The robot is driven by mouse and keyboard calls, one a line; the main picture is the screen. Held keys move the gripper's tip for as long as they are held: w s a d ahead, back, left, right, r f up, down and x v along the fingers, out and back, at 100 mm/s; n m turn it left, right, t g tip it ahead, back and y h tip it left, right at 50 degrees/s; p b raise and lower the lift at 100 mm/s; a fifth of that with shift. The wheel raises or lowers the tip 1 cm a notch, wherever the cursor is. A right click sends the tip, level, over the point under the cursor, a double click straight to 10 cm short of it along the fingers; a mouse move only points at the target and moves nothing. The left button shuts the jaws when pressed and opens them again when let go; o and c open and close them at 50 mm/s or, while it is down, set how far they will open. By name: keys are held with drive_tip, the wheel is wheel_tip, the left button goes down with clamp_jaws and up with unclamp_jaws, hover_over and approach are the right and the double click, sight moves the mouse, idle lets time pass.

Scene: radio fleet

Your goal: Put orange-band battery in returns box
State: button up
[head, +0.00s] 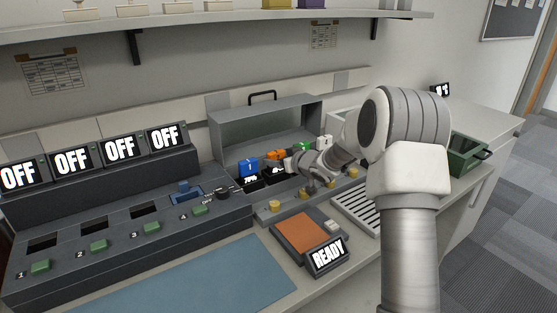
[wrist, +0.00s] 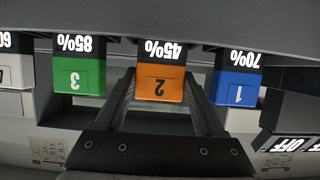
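The orange-band battery (wrist: 161,84) carries the number 2 under a 45% display and hangs upside down in the wrist view. In the head view the orange battery (head: 276,155) stands in the grey case between the blue and green ones. My gripper (head: 288,165) reaches into that row. In the wrist view my gripper (wrist: 161,104) is open, one finger on each side of the orange battery, with slight gaps showing. A dark green open box (head: 467,153), apparently the returns box, stands at the right end of the counter.
Close neighbours are the blue battery (wrist: 236,86) at 70% and the green battery (wrist: 80,76) at 85%. The grey case (head: 262,127) rises behind the row. An orange pad (head: 302,233) with a READY display and a slatted tray (head: 357,212) lie in front.

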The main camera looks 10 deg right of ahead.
drive_tip(key=o, duration=0.4)
drive_tip(key=shift+c, duration=0.2)
